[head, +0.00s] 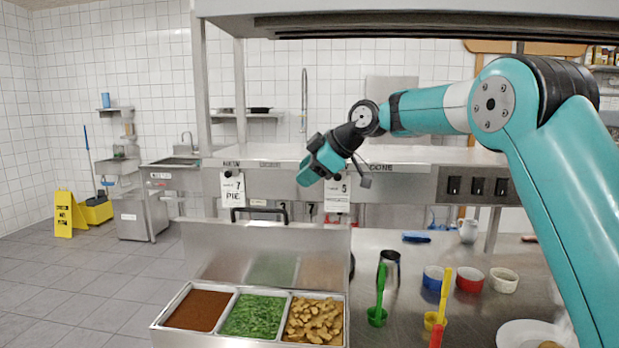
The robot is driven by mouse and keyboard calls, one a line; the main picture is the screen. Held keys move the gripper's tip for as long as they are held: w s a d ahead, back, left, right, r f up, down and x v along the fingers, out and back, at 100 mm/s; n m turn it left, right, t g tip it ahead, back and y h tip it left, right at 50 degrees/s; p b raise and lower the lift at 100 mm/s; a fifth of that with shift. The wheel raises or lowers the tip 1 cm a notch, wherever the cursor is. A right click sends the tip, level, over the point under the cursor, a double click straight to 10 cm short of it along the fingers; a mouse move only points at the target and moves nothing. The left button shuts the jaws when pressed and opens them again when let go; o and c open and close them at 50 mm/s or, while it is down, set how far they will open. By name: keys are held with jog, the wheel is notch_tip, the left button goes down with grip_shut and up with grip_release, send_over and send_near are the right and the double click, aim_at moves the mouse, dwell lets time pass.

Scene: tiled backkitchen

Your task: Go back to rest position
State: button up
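My gripper (309,173) is teal and black, at the end of my teal arm. It hangs in the air in front of the steel shelf edge, above the raised lid of the food bin unit, pointing down and to the left. It looks small and partly side-on, so I cannot tell whether its fingers are open or shut. I see no object hanging from it.
Below stands a bin unit (157,330) with brown, green and tan food.

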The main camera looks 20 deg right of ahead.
jog(key=shift+s+d+r, duration=0.15)
jog(key=shift+r, duration=0.05)
jog(key=s+a+f+m+g+h, duration=0.1)
jog(key=s+f, duration=0.3)
jog(key=s, duration=1)
jog(key=s+a+f+m+g+h, duration=0.1)
jog(key=s+a+f+m+g, duration=0.1)
jog(key=s, duration=1.2)
jog(key=s+a+f+m+g+h+b, duration=0.1)
jog(key=s+f+m+g, duration=0.2)
jog(key=s, duration=1.1)
notch_tip(320, 180, down, 4)
jog(key=shift+s+a+m+g, duration=0.3)
jog(key=shift+s+a+m, duration=0.1)
jog(key=shift+m, duration=0.7)
jog(key=shift+w, duration=0.1)
